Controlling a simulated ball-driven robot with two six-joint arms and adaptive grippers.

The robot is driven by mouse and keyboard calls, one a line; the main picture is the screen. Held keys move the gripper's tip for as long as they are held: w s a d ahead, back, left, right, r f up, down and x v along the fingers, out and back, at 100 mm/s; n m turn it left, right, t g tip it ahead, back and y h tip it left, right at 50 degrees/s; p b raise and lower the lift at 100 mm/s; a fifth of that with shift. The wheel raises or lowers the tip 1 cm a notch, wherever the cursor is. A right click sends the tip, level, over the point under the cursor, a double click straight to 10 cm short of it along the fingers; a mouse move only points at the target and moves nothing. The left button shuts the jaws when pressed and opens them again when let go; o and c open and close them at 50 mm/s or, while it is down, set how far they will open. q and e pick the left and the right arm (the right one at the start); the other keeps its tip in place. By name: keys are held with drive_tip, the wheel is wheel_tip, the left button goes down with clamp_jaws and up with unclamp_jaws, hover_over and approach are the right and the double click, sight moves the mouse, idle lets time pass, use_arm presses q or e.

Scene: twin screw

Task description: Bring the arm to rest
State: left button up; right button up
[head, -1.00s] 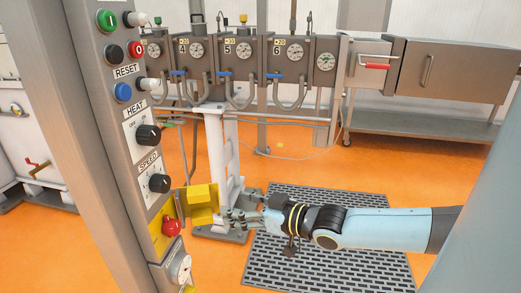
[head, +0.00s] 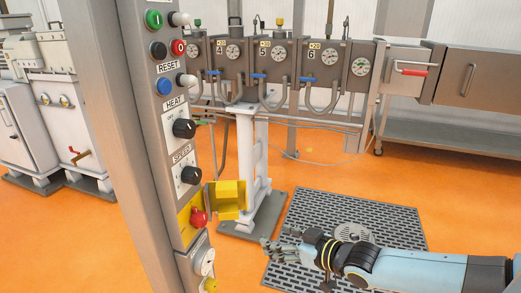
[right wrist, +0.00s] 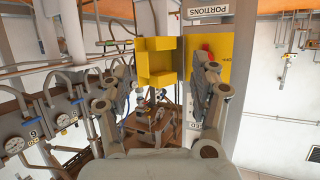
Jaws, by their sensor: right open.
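My right arm (head: 420,268) comes in from the lower right in the head view, light blue with a dark wrist. Its gripper (head: 272,250) points left, low over the floor in front of the white stand. In the right wrist view the gripper (right wrist: 165,95) has its two fingers spread wide apart, with nothing between them. A yellow bracket (right wrist: 158,60) shows beyond the fingertips; in the head view the yellow bracket (head: 228,199) is left of and above the gripper, apart from it. My left gripper is not in view.
A control post (head: 165,130) with buttons, knobs and a red emergency button (head: 198,218) stands left of the gripper. A white stand (head: 246,160) rises behind it. Gauge boxes (head: 273,62) line the back. A dark floor grate (head: 400,230) lies beneath the arm. Orange floor (head: 95,250) is clear at left.

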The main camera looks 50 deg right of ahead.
drive_tip(key=s+a+f+m+g+b, duration=0.1)
drive_tip(key=s+a+f+g, duration=0.15)
drive_tip(key=s+f, duration=0.5)
drive_tip(key=s+a+f+g+b, duration=0.1)
drive_tip(key=s+a+f+g, duration=0.2)
drive_tip(key=f, duration=0.8)
drive_tip(key=s+a+f+g, duration=0.1)
drive_tip(key=s+f, duration=0.3)
drive_tip(key=s, duration=0.4)
drive_tip(key=s+a+f+n+g, duration=0.1)
drive_tip(key=s+f+g, duration=0.3)
drive_tip(key=s, duration=0.4)
drive_tip(key=s+a+f+g, duration=0.2)
drive_tip(key=s+a+f, duration=0.1)
drive_tip(key=s, duration=0.5)
drive_tip(key=shift+a+f+n, duration=0.2)
drive_tip(key=shift+f+n, duration=0.2)
drive_tip(key=shift+f, duration=0.1)
